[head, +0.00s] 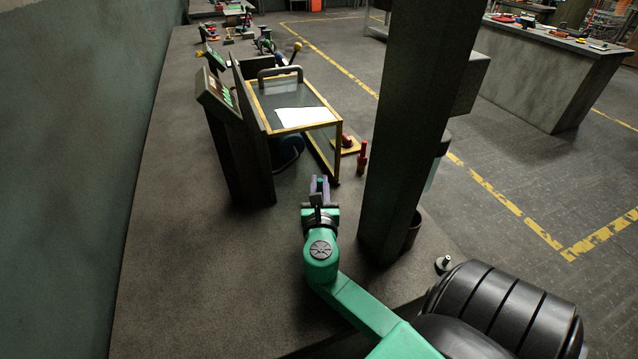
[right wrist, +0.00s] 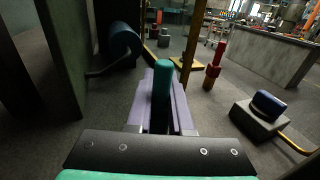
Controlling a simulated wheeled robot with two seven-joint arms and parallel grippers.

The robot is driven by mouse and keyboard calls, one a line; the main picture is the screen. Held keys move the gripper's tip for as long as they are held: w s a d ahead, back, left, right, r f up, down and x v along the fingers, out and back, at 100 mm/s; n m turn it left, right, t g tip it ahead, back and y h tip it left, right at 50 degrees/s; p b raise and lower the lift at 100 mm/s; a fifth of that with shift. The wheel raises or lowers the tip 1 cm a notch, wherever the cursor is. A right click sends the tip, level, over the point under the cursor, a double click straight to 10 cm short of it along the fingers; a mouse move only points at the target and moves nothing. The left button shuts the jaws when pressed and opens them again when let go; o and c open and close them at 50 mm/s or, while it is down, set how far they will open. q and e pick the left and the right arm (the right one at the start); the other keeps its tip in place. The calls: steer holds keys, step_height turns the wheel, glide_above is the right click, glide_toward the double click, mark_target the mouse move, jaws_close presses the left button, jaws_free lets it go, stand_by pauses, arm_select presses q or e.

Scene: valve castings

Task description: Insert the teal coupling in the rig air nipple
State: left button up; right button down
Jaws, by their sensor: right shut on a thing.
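My right gripper (head: 319,187) is low over the bench, in front of the yellow-framed guard. In the right wrist view its purple fingers (right wrist: 160,98) are shut on the teal coupling (right wrist: 163,80), a short upright cylinder whose top rises between them. The coupling is not clear in the head view. Ahead and left in the wrist view is a dark blue cylinder (right wrist: 124,38) with a dark hose or bar, apart from the coupling. I cannot make out the air nipple for certain. My left gripper is not in view.
The guard (head: 336,150) and dark upright panel (head: 240,160) stand ahead and left. A red post (head: 362,158) and red knob (head: 347,142) are ahead right. A tall dark pillar (head: 405,140) stands right. Bare bench (head: 190,260) lies left.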

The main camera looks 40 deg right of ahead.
stand_by(0.3)
steer(key=shift+d, duration=0.1)
steer(key=c, duration=0.7)
jaws_free()
steer(key=shift+w, duration=0.1)
steer(key=shift+c, duration=0.2)
steer(key=b+v, duration=0.1)
steer(key=v, duration=1.2)
steer(key=shift+s+f+b, duration=0.2)
steer(key=shift+b, duration=0.15)
steer(key=shift+s+a+r, duration=0.15)
steer(key=shift+s+a, duration=0.3)
steer(key=shift+a, duration=0.05)
